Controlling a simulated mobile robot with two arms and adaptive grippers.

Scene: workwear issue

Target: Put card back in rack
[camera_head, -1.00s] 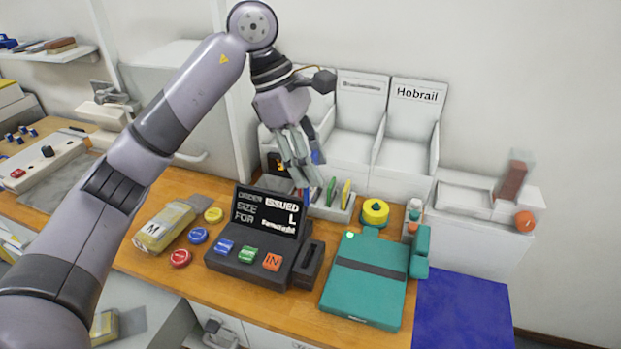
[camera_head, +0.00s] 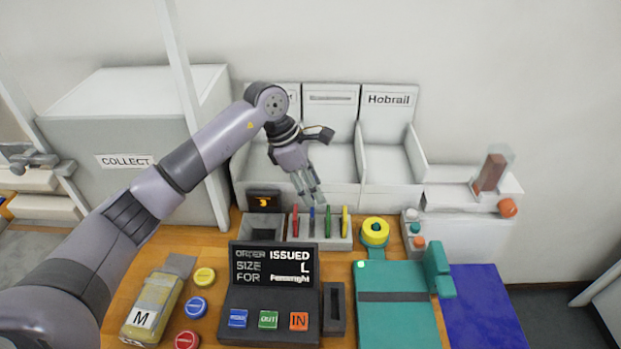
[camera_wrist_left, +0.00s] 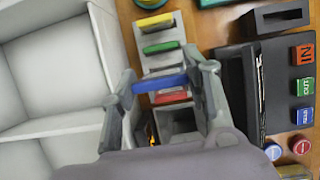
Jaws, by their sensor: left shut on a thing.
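The card rack (camera_head: 291,242) is a light grey block on the wooden counter. A red card (camera_head: 295,222), a green card (camera_head: 327,222) and a yellow card (camera_head: 344,222) stand upright in it. The blue card (camera_head: 311,221) is in line between red and green; it also shows in the left wrist view (camera_wrist_left: 160,83), spanning the fingertips. My left gripper (camera_head: 311,197) is shut on the blue card, pointing down over the rack. I cannot tell whether the card's lower edge is fully in its slot. My right gripper is not in view.
A console (camera_head: 270,300) with a screen reading "ISSUED L" stands in front of the rack. A yellow round item (camera_head: 375,232) stands close on the right. White bays (camera_head: 388,160) rise behind. A teal case (camera_head: 395,325) lies front right.

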